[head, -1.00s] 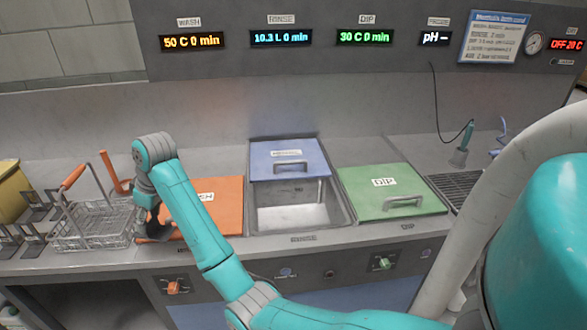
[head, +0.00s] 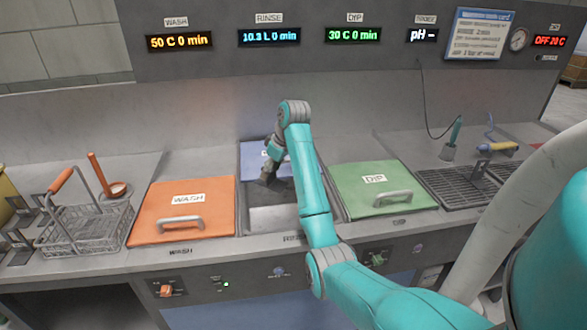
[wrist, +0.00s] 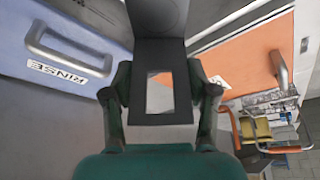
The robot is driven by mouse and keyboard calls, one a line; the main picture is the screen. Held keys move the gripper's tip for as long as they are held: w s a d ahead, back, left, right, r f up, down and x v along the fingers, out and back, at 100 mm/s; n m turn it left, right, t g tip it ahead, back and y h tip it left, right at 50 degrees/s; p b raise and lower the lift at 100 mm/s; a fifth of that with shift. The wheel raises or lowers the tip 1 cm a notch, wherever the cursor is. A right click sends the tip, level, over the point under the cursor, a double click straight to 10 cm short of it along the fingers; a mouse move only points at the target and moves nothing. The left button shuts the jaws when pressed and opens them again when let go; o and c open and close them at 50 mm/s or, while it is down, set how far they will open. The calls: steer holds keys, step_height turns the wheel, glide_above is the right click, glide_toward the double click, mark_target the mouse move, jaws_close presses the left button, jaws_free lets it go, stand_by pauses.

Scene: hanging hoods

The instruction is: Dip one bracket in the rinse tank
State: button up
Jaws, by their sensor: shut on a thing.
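My gripper (head: 271,172) is over the rinse tank (head: 262,222) in the head view. In the wrist view my gripper (wrist: 160,103) is shut on a dark grey bracket (wrist: 158,52), a plate with a rectangular opening. In the head view the bracket (head: 277,190) is a dark shape below the gripper, partly hidden by my arm. I cannot tell whether its lower end is inside the tank. The blue rinse lid (head: 252,152) lies pushed back, leaving the tank's front part open. It also shows in the wrist view (wrist: 65,60).
The orange wash lid (head: 160,212) and green dip lid (head: 350,190) are closed on either side. A wire basket (head: 85,228) and dark brackets (head: 18,245) stand at the left. A drain grate (head: 450,188) is at the right.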

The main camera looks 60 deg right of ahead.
steer(key=s+d, duration=0.4)
step_height(320, 180, down, 23)
steer(key=shift+w+a+r+m, duration=0.2)
steer(key=shift+m, duration=0.2)
stand_by(1.3)
steer(key=shift+r, duration=0.2)
stand_by(1.9)
step_height(320, 180, up, 18)
stand_by(1.3)
stand_by(0.8)
